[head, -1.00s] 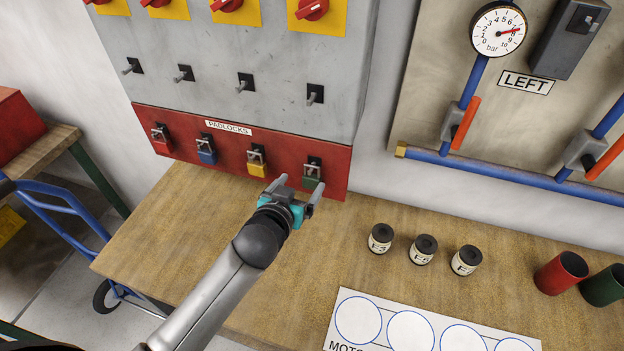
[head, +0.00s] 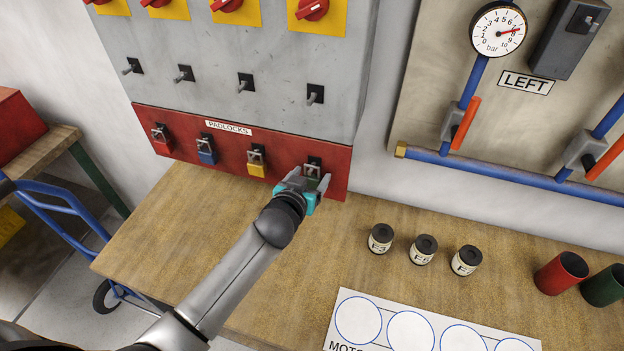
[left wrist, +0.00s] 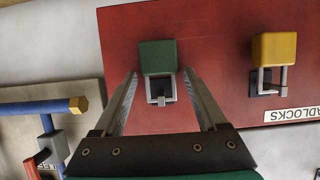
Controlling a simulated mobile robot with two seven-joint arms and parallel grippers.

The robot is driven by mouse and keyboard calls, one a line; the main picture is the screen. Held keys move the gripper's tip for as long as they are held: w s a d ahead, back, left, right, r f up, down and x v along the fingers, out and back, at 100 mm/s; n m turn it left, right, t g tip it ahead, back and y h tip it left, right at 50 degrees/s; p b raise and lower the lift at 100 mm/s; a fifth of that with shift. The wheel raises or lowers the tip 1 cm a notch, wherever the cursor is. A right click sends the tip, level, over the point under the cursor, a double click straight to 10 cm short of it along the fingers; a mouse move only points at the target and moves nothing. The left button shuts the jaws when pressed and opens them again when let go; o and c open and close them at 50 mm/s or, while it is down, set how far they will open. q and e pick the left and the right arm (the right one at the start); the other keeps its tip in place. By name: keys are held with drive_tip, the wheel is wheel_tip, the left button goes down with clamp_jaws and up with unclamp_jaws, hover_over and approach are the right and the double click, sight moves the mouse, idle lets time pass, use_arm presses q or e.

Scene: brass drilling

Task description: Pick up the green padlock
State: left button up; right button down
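The green padlock (left wrist: 158,57) hangs by its shackle on a hook of the red padlock board (head: 230,160), at the board's right end. In the head view my left gripper (head: 310,178) is in front of it and hides most of its body. In the left wrist view my left gripper (left wrist: 160,88) is open, its two fingers on either side of the shackle, with the green body just beyond the fingertips. I cannot tell whether the fingers touch it. My right gripper is not in view.
The yellow padlock (head: 256,168), blue padlock (head: 207,155) and red padlock (head: 161,145) hang left of it. Switches (head: 315,95) stick out above. The bench's left part is clear.

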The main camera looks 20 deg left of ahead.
use_arm(q)
clamp_jaws()
idle(0.4)
